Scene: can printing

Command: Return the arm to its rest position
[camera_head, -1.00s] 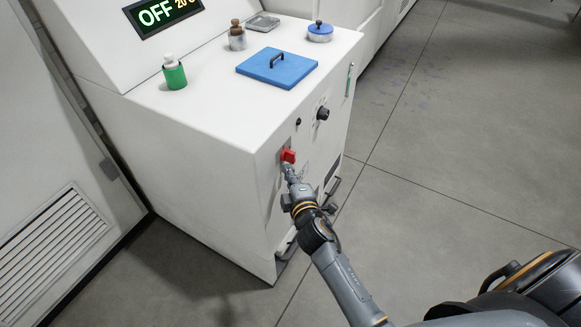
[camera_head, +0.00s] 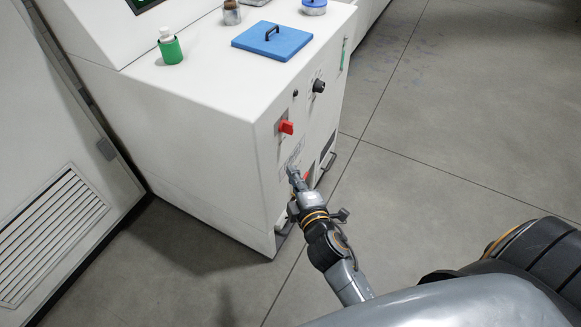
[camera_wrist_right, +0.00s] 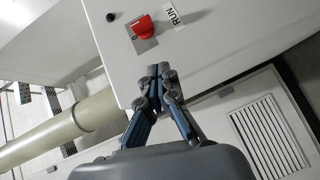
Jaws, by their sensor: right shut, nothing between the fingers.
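My right gripper (camera_head: 293,172) is shut and empty in front of the white machine's front panel, below the red switch (camera_head: 286,128). In the right wrist view its fingers (camera_wrist_right: 158,72) are together, and the red knob (camera_wrist_right: 143,27) is a little beyond their tips, apart from them. A "RUN" label (camera_wrist_right: 172,14) is beside the knob. The right arm comes up from the bottom of the head view. My left gripper is not in view.
The white machine (camera_head: 190,125) stands close in front. On its top are a blue lid (camera_head: 272,40), a green-wrapped bottle (camera_head: 170,48) and a blue-topped round container (camera_head: 314,6). A vented panel (camera_head: 50,235) is at the left. The floor (camera_head: 450,130) to the right is clear.

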